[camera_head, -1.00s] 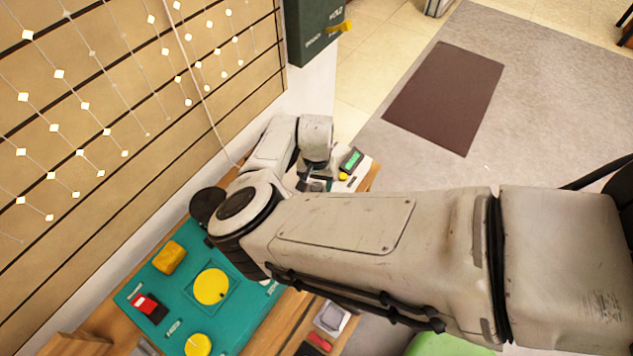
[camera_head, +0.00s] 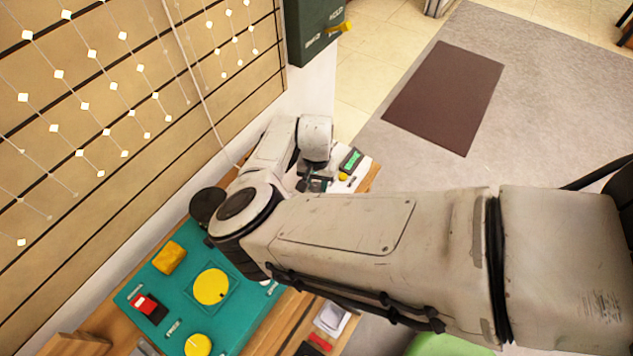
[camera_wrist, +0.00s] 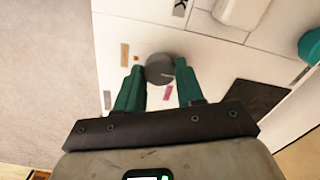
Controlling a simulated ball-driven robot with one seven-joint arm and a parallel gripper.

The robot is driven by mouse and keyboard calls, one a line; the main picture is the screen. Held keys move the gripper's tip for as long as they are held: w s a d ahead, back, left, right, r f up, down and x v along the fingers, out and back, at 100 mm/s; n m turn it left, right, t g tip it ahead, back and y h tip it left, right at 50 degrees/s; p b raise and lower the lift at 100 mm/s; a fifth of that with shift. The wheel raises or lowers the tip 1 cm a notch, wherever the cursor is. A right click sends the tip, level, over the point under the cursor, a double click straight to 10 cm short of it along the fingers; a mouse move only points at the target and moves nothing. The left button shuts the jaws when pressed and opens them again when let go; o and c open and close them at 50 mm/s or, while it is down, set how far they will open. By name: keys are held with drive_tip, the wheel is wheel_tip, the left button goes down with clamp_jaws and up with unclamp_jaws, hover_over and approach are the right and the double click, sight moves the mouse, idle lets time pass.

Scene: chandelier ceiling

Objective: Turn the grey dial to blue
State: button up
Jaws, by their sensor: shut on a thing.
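The grey dial (camera_wrist: 159,70) is round and sits on a white panel (camera_wrist: 215,55) in the wrist view. My gripper (camera_wrist: 159,66) has its two green fingers on opposite sides of the dial, shut on it. Small coloured marks lie around the dial: a tan one (camera_wrist: 125,55), an orange one (camera_wrist: 136,58), a pink one (camera_wrist: 168,92) and another tan one (camera_wrist: 107,100). I cannot make out a blue mark. In the head view my gripper (camera_head: 313,184) is low over the white panel, and the dial is hidden there.
In the head view a green display (camera_head: 352,160) and a yellow knob (camera_head: 343,176) are right of my gripper. A teal board (camera_head: 235,316) with yellow discs lies in front. A dark green box (camera_head: 312,30) with a yellow lever hangs on the wall behind.

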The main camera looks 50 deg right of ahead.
sight(316, 186)
drive_tip(key=m, duration=0.5)
drive_tip(key=shift+m+b, duration=0.3)
drive_tip(key=shift+m, duration=0.1)
drive_tip(key=m, duration=0.5)
drive_tip(key=shift+m, duration=0.4)
drive_tip(key=o, duration=1)
drive_tip(key=shift+o, duration=0.2)
wheel_tip(316, 186, up, 11)
drive_tip(key=shift+b, duration=0.3)
drive_tip(key=shift+f, duration=0.1)
